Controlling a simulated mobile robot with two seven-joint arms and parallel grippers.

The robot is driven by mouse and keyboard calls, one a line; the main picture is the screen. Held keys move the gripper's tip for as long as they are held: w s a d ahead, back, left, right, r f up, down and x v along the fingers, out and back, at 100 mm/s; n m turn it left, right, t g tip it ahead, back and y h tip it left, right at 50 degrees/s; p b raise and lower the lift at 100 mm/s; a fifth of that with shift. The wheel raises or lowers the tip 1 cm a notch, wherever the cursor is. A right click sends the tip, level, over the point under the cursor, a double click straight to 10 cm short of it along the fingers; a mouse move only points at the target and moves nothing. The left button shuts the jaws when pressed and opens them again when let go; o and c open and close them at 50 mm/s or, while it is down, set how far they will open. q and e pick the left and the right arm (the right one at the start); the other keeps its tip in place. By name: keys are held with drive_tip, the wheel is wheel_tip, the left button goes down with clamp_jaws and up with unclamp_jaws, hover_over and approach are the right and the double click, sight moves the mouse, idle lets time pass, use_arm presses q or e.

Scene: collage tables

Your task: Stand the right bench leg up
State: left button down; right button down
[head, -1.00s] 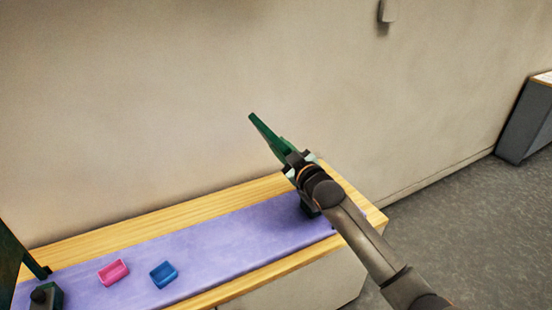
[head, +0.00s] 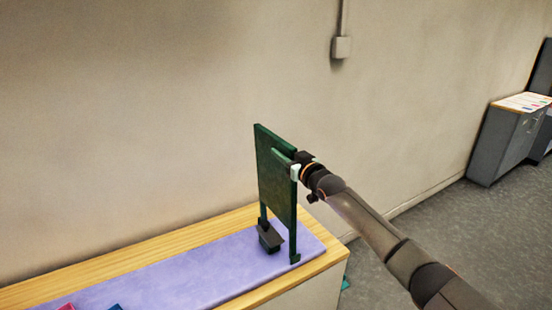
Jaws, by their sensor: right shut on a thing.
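The right bench leg (head: 274,180) is a dark green panel with two short feet. It is upright at the right end of the table, with its feet at the purple mat (head: 190,268); I cannot tell for sure whether both feet touch it. My right gripper (head: 297,171) is shut on the leg's upper right edge, coming from the right. A dark block (head: 269,238) sits on the mat by the leg's feet. My left gripper is not in view.
The mat lies on a table with a light wood edge (head: 130,248) against a plain wall. A pink piece (head: 66,307) and a blue piece (head: 115,307) are cut off at the bottom. A grey cabinet (head: 503,145) stands far right.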

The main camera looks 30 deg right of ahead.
drive_tip(key=shift+d+r+m, duration=0.2)
drive_tip(key=shift+d+m, duration=0.1)
drive_tip(key=shift+d, duration=0.7)
drive_tip(key=shift+d, duration=0.1)
drive_tip(key=c, duration=1)
unclamp_jaws()
drive_tip(key=shift+d+f, duration=0.1)
drive_tip(key=shift+f, duration=0.1)
drive_tip(key=shift+s, duration=0.1)
drive_tip(key=shift+s, duration=6.1)
